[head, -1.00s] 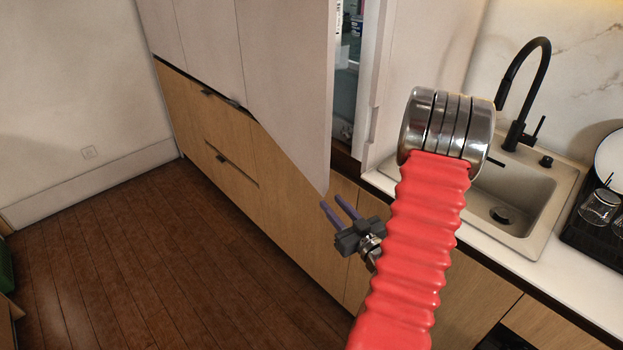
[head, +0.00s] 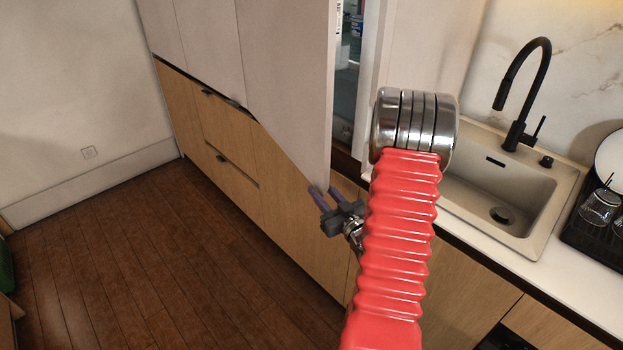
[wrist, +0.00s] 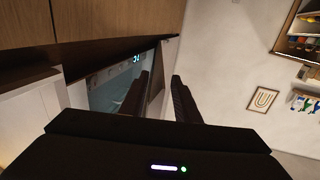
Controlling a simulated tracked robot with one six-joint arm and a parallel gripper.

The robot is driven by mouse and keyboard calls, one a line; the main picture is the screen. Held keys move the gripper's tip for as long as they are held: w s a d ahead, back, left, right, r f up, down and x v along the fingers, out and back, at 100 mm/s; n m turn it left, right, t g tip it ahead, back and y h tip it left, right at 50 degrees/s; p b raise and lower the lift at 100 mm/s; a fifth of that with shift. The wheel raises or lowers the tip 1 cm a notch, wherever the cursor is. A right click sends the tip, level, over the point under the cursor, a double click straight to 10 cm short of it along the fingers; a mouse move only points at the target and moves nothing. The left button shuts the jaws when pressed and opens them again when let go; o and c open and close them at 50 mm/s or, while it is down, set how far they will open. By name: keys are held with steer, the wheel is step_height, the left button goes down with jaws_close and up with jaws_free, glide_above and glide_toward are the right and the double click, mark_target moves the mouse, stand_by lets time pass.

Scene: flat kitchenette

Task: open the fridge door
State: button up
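The fridge door (head: 285,75) is a tall pale panel in the head view. It stands partly open, and a narrow strip of the fridge interior (head: 347,80) shows to the right of its free edge. The interior also shows in the wrist view (wrist: 112,85), with a small lit display. My gripper (head: 323,190) is at the lower corner of the door's free edge. In the wrist view its two fingers (wrist: 161,78) are apart, with nothing visibly clamped between them. Whether a finger touches the door I cannot tell.
Wooden drawers (head: 228,170) with dark handles lie below the pale cabinet fronts. A sink (head: 500,190) with a black tap (head: 545,80) and a dish rack (head: 590,235) are on the right. The wooden floor (head: 150,260) on the left is clear.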

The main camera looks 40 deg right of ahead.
mark_target(311, 178)
steer(key=x, duration=0.6)
steer(key=shift+w, duration=0.4)
jaws_close()
steer(key=shift+d, duration=0.2)
